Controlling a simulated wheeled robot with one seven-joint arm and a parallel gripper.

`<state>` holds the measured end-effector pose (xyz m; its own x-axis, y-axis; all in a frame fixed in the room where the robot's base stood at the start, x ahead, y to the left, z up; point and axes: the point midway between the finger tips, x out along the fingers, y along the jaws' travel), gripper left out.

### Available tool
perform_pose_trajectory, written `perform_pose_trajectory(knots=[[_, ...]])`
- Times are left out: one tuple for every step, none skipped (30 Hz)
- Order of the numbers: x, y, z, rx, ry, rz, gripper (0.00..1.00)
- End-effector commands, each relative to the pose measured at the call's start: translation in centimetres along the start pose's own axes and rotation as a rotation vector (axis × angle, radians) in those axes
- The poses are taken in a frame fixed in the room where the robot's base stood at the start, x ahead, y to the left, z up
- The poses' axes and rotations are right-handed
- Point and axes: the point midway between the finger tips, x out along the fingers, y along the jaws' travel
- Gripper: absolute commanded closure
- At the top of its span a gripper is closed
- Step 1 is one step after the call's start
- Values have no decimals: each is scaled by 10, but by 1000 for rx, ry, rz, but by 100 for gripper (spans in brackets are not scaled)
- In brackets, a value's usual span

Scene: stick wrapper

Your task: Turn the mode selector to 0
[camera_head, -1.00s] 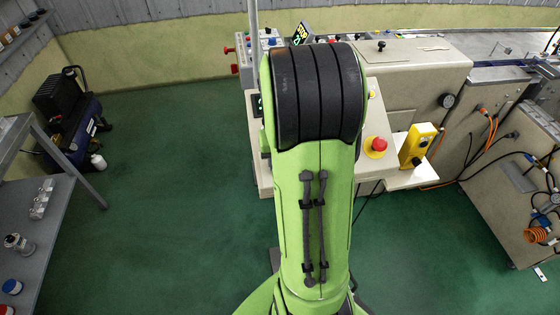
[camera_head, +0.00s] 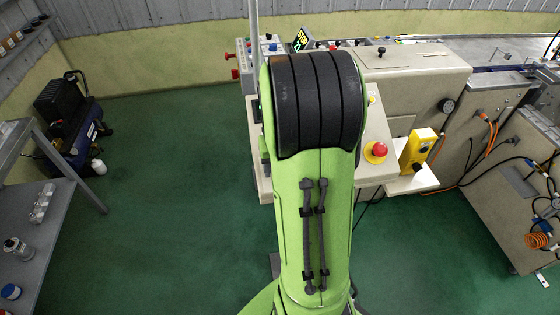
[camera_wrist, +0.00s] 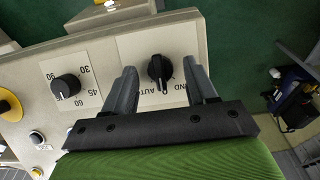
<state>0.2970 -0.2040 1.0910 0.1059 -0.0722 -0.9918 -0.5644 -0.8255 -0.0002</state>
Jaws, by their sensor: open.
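In the wrist view, a black rotary knob (camera_wrist: 159,69) sits on a pale plate with partly hidden lettering that reads like "AUT" and "ND"; it looks like the mode selector. The knob's grip bar points roughly up and down in the picture. My gripper (camera_wrist: 159,66) is open, with one grey finger on each side of the knob and a visible gap on both sides. Whether the fingers reach down to the knob's depth I cannot tell. In the head view, my green arm hides the gripper and this knob.
A second black knob (camera_wrist: 65,87), marked with numbers such as 30, 45 and 90, sits left of the selector. A yellow-ringed button (camera_wrist: 8,105) is at the far left. In the head view, a red emergency button (camera_head: 376,150) and a yellow box (camera_head: 417,150) stand right of my arm.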

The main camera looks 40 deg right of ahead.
Motion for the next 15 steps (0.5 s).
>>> perform_pose_trajectory(knots=[[-5,0,-1,0,4,0,43],[-9,0,-1,0,4,0,43],[-17,0,-1,0,6,0,43],[-24,0,-1,0,6,0,43],[-32,0,-1,0,8,0,43],[-44,0,-2,0,9,0,43],[-53,0,-2,0,10,0,43],[-62,0,-2,0,10,0,43],[-73,0,-2,0,9,0,43],[-82,0,-2,0,10,0,43],[-91,0,-2,-1,9,0,43],[-102,0,-2,-1,9,0,43],[-110,0,-1,-1,9,0,43],[-118,0,-2,0,8,0,43],[-127,0,-1,0,7,0,43]])
